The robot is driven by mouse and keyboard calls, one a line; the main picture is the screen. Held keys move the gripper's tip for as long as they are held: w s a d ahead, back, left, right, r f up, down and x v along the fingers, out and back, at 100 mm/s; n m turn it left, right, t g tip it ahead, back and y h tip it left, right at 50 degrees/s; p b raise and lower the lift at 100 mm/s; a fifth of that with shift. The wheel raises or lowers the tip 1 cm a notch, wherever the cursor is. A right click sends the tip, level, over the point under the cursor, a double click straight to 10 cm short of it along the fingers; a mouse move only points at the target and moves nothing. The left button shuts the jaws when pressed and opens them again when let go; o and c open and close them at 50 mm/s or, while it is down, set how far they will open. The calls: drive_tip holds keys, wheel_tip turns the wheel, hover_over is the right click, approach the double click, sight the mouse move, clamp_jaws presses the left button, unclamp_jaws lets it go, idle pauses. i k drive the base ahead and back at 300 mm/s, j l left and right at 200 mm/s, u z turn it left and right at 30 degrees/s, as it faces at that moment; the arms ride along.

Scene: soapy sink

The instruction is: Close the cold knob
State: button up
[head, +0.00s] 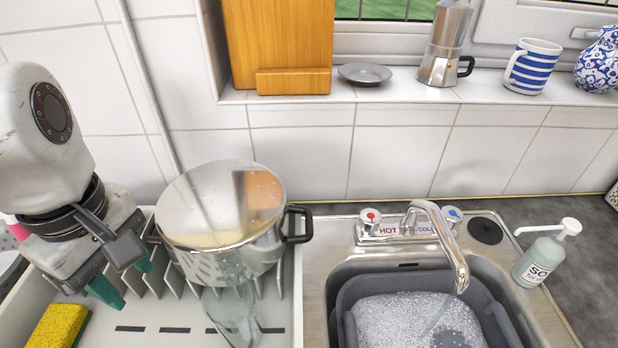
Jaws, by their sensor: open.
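The cold knob (453,214) has a blue-marked top and sits at the right of the sink tap, partly hidden behind the tap's curved spout. The hot knob (370,217), with a red mark, sits at the left of the tap (437,222). A thin pale streak, which looks like running water (436,318), slants down from the spout into the suds. My gripper (126,278) is open, with teal fingertips, over the drying rack at the left. It is far from the cold knob, and no held object shows between its fingers.
A large steel pot (215,262) stands in the drying rack (172,312) between my gripper and the tap. A yellow sponge (58,326) lies below my gripper. A soap bottle (541,258) stands right of the grey basin (497,312). Crockery and a moka pot (443,42) line the sill.

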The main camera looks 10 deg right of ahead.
sight(453, 215)
drive_tip(key=j+z, duration=0.2)
drive_tip(key=z, duration=0.15)
drive_tip(key=k+j+z, duration=0.1)
drive_tip(key=z, duration=0.2)
drive_tip(key=i+j+z, duration=0.15)
drive_tip(key=z, duration=0.35)
drive_tip(key=i+j+z, duration=0.1)
drive_tip(key=j+z, duration=0.2)
drive_tip(key=z, duration=0.15)
